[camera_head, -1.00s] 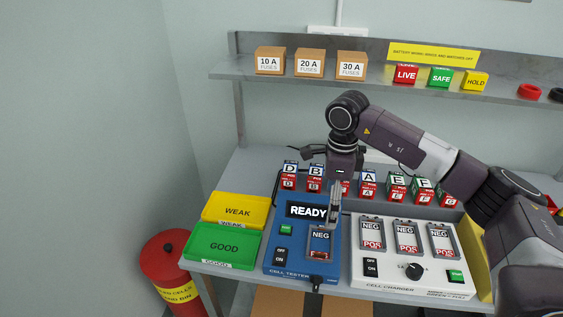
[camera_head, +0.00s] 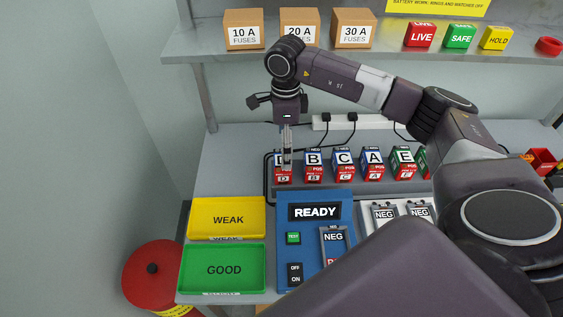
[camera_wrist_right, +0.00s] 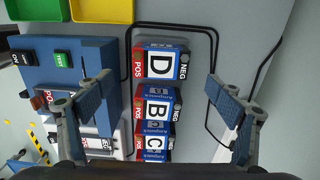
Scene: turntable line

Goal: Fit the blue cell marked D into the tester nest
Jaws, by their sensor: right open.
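The blue cell marked D (camera_head: 283,178) stands at the left end of the cell row, partly hidden by my right gripper in the head view. My right gripper (camera_head: 287,160) is above cell D, fingers down. In the wrist view the open fingers (camera_wrist_right: 160,82) are on either side of the row, with nothing between them gripped. The tester nest (camera_head: 333,240), marked NEG, is on the blue cell tester (camera_head: 310,203); my arm hides its lower part. My left gripper is not seen.
Cells B (camera_head: 313,160), C and A stand to the right of D, with green-topped cells beyond. The yellow WEAK tray (camera_head: 228,205) and green GOOD tray (camera_head: 222,290) are left of the tester. A shelf with fuse boxes (camera_head: 243,28) is behind. A black cable runs beside the row.

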